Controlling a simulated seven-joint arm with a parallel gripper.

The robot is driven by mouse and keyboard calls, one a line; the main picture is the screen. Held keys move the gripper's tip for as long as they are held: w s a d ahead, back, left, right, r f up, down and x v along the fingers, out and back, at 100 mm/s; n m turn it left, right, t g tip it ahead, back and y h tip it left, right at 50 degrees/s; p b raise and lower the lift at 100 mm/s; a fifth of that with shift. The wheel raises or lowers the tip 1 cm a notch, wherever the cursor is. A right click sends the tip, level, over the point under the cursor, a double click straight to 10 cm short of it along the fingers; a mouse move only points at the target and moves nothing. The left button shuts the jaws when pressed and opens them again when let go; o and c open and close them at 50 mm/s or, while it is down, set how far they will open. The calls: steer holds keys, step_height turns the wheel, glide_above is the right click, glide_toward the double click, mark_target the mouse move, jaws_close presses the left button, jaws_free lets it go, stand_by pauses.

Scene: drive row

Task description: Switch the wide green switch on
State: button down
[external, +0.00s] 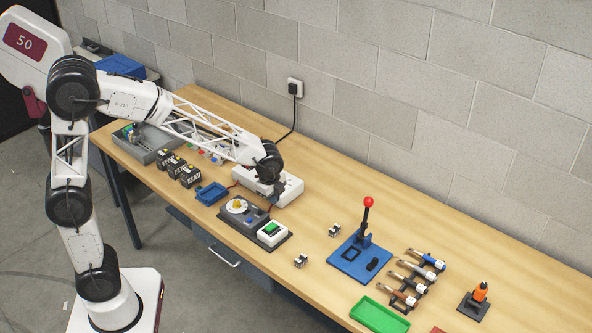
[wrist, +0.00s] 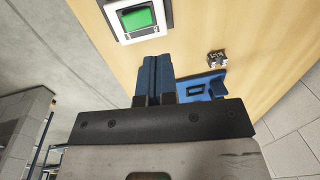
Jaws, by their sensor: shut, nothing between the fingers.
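The wide green switch (external: 270,228) is a green rocker in a white housing on a dark base near the table's front edge. In the wrist view the green switch (wrist: 138,18) shows at the top, left of centre, in its white and black frame. My gripper (wrist: 157,62) has its blue fingers together with nothing between them. In the wrist view the fingertips lie just below the switch housing in the picture, apart from the green rocker. In the external view my wrist hangs over the white socket box behind the switch, and the fingertips are hard to make out. Whether the rocker is on or off is unclear.
A dark box with a yellow knob (external: 238,205) sits left of the switch. The white socket box (external: 288,190) stands behind it. A blue press (external: 360,258) with a red-knobbed lever stands to the right. Small metal parts (external: 301,261) lie between. Bare tabletop surrounds these parts.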

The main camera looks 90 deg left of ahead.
steer(key=shift+w+a+r, duration=0.15)
steer(key=shift+r, duration=0.75)
steer(key=shift+w+a+r, duration=0.1)
steer(key=shift+r, duration=0.8)
steer(key=s+d+r+n, duration=0.2)
steer(key=s+d+n, duration=0.1)
steer(key=s+d, duration=0.4)
steer(key=s+d+r+n+t+h, duration=0.1)
steer(key=s+d+r+n, duration=0.1)
steer(key=s+d, duration=0.6)
steer(key=s+d+r+n, duration=0.2)
steer(key=s+d, duration=0.5)
steer(key=s, duration=0.9)
steer(key=shift+s+d+r+n, duration=0.2)
steer(key=shift+r+n, duration=0.05)
steer(key=shift+n, duration=0.65)
steer(key=shift+w+a, duration=0.1)
steer(key=shift+w, duration=0.05)
stand_by(0.4)
